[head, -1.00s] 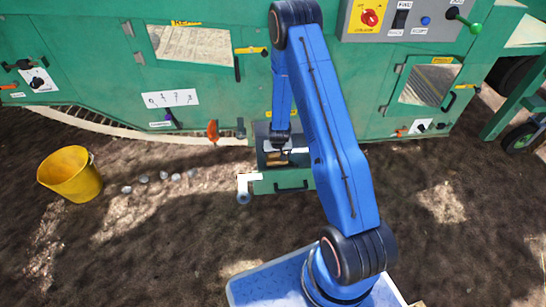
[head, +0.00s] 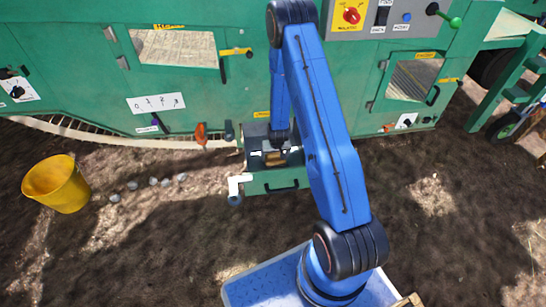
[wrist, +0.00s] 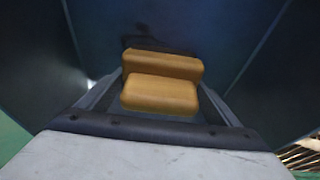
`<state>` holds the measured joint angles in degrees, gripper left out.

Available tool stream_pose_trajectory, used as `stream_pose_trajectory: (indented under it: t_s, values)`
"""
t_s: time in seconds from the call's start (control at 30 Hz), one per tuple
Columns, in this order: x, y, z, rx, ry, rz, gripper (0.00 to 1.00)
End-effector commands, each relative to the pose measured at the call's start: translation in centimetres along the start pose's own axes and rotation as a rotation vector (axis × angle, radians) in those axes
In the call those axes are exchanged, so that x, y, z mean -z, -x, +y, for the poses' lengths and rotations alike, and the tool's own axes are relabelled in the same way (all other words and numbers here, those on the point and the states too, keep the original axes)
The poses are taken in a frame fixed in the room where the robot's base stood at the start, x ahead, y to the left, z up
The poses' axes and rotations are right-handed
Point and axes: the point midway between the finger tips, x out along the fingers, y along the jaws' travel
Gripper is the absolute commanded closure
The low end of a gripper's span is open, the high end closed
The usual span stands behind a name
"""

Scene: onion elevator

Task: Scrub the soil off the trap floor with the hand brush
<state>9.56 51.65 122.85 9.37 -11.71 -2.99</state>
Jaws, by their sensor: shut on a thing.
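My gripper (head: 277,151) reaches down into the open trap, a dark-walled box with a green front flap (head: 262,183) low on the green machine. It is shut on the hand brush (head: 274,159), whose wooden body is a small tan patch in the head view. In the wrist view the brush (wrist: 162,93) shows as two tan wooden blocks between my gripper's grey fingers (wrist: 158,100). A dark patch (wrist: 145,43) shows just beyond it on the dark blue trap surface; I cannot tell if it is soil or bristles. The bristles' contact with the floor is hidden.
A white-and-grey pipe fitting (head: 237,190) sticks out left of the trap. An orange handle (head: 201,135) hangs to its upper left. A control panel (head: 392,17) is above right.

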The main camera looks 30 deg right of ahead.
Motion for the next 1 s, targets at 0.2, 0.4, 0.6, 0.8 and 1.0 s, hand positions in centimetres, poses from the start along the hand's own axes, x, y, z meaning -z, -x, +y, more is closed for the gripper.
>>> stream_pose_trajectory:
  t_s: [0.2, 0.4, 0.6, 0.8, 1.0]
  values:
    - [0.0, -0.1, 1.2, -0.001, -0.001, 0.0, 0.32]
    - [-0.1, -0.2, 2.6, 0.0, -0.001, 0.0, 0.32]
    - [-0.1, -0.3, 3.6, 0.0, -0.001, 0.0, 0.32]
    - [-0.1, -0.3, 4.2, 0.0, -0.001, -0.001, 0.32]
    - [-0.1, -0.2, 5.6, -0.001, -0.002, -0.001, 0.32]
